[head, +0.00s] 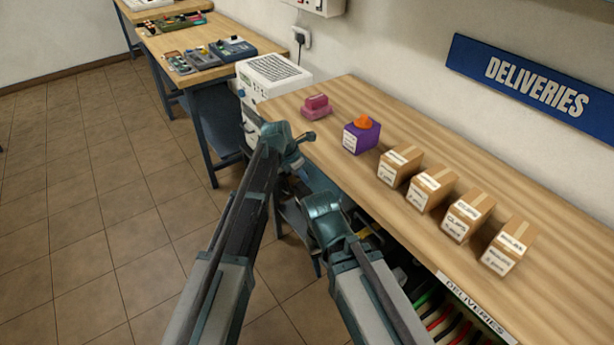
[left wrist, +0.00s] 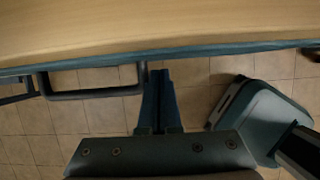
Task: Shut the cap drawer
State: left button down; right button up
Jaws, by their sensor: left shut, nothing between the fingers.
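My left gripper (left wrist: 160,100) is shut and empty in the left wrist view, its fingers pointing at the front edge of a wooden bench top. I cannot clearly make out the cap drawer in either view. A dark, handle-like bar (left wrist: 95,93) hangs below the bench edge, left of the fingers and apart from them; I cannot tell whether it belongs to the drawer. My right arm is bent low beside the bench front, and its fingers cannot be made out.
On the bench are a pink block (head: 316,107), a purple box (head: 361,136) with an orange top and several cardboard boxes (head: 399,165). A white vented unit (head: 272,75) stands beyond the bench's left end. Another workbench (head: 185,42) is farther back. The tiled floor at left is clear.

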pick_arm(q)
jog(key=s+a+f+p+v, duration=0.1)
jog(key=a+p+v, duration=0.1)
jog(key=p+v, duration=0.7)
jog(key=shift+v, duration=1.15)
pick_arm(e)
notch_tip(320, 180, up, 9)
jog(key=shift+s+d+r, duration=0.15)
jog(key=shift+d, duration=0.15)
pick_arm(q)
jog(key=shift+s+f, duration=0.1)
jog(key=shift+s, duration=0.15)
